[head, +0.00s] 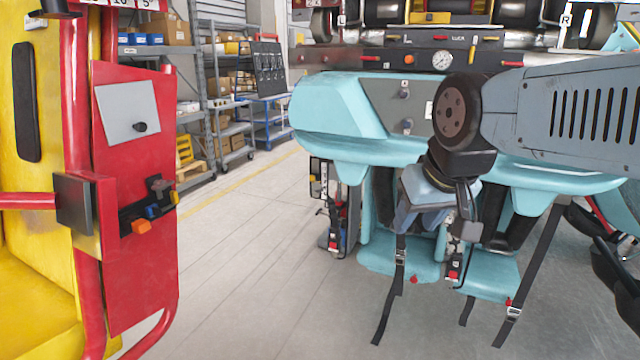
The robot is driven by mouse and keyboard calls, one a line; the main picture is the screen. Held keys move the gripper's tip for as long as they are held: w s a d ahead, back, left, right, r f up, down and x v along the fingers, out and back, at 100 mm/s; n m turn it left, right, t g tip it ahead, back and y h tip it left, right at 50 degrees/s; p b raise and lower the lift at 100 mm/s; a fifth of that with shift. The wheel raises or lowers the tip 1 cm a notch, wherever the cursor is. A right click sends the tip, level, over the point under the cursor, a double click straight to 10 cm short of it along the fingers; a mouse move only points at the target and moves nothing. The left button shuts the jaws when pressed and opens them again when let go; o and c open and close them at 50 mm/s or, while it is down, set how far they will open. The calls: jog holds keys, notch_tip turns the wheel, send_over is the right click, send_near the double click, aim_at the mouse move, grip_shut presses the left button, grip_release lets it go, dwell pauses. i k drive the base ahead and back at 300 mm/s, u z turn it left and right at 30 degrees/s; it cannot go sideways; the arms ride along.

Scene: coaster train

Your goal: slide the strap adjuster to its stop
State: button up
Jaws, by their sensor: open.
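Black straps hang at the front of the turquoise train seats. The left strap (389,305) carries a metal-edged strap adjuster (400,257) high up, just below my wrist. The right strap (540,250) slants down and carries another adjuster (513,313) near its lower end. Which one the task means, I cannot tell. My gripper (465,228) points down in front of the seats, right of the left strap and above a red-buttoned buckle (453,272). Its jaws look empty, but the fingers are small and dark. My wrist hides the upper part of the left strap.
A red and yellow car frame (135,200) stands close on the left. The turquoise seat shell (335,110) spans the middle and right. Black hanging parts (608,265) are at far right. Shelves (220,90) stand behind. The grey floor (240,270) between is clear.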

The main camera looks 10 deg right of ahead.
aim_at(313, 176)
jog(key=u, duration=0.2)
jog(key=i, duration=0.95)
jog(key=z, duration=0.15)
